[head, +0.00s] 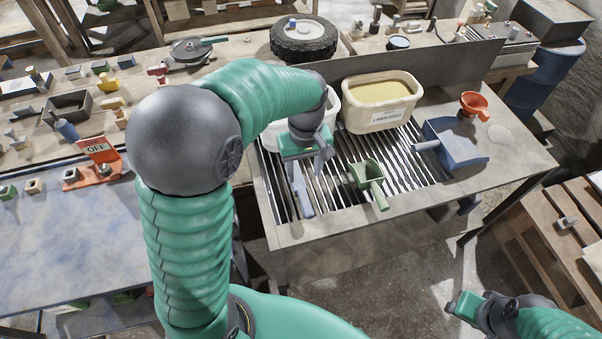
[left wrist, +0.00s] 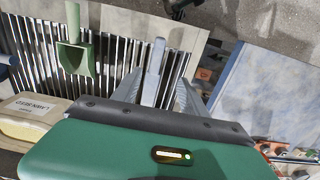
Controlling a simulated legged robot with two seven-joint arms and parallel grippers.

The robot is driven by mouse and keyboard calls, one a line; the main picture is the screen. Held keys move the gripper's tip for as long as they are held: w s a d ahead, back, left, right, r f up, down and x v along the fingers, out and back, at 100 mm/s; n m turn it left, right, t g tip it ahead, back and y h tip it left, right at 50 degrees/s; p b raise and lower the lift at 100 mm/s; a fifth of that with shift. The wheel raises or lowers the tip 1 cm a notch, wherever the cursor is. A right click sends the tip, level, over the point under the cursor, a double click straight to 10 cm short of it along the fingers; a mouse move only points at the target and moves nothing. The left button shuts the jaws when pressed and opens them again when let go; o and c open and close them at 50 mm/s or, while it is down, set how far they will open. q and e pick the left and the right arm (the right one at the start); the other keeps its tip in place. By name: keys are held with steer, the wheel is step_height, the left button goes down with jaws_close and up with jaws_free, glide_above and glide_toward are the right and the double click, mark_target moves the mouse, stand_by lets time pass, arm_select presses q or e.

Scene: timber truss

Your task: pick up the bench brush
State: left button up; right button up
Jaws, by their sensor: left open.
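The bench brush (head: 304,202), a narrow blue-grey piece as far as it shows, lies on the slatted grate of the workbench. My left gripper (head: 309,172) is open above it, pointing down, and hides its far part. In the left wrist view the brush (left wrist: 153,68) lies between the two spread fingers of my left gripper (left wrist: 160,88). I cannot tell whether the fingers touch it. My right gripper (head: 472,308) is low at the right, away from the bench; its jaws are too unclear to read.
A green scoop (head: 372,183) lies on the grate right of the brush. A cream tub (head: 379,112) stands behind it. A blue dustpan-like item (head: 457,145) and an orange funnel (head: 475,104) are farther right. An orange sign stand (head: 98,172) is on the left table.

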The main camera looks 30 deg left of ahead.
arm_select(q)
glide_above(306, 199)
steer(key=d, duration=0.2)
steer(key=f, duration=0.5)
steer(key=s+f, duration=0.1)
steer(key=f, duration=0.2)
steer(key=shift+a+f+b, duration=0.15)
steer(key=shift+f+b, duration=0.15)
steer(key=shift+b, duration=0.1)
steer(key=a+f, duration=0.1)
steer(key=f, duration=0.2)
steer(key=a+f, duration=0.1)
steer(key=f, duration=0.1)
steer(key=shift+w+a, duration=0.2)
steer(key=shift+a, duration=0.15)
steer(key=f, duration=0.2)
steer(key=shift+w+d+f, duration=0.2)
steer(key=shift+f, duration=0.1)
steer(key=shift+d+f, duration=0.15)
steer(key=shift+d, duration=0.45)
steer(key=shift+c, duration=1)
steer(key=shift+a, duration=0.55)
jaws_close()
steer(key=shift+d, duration=0.15)
arm_select(e)
steer(key=shift+w+d+f, duration=0.2)
steer(key=shift+d+f, duration=0.45)
steer(key=shift+f, duration=0.1)
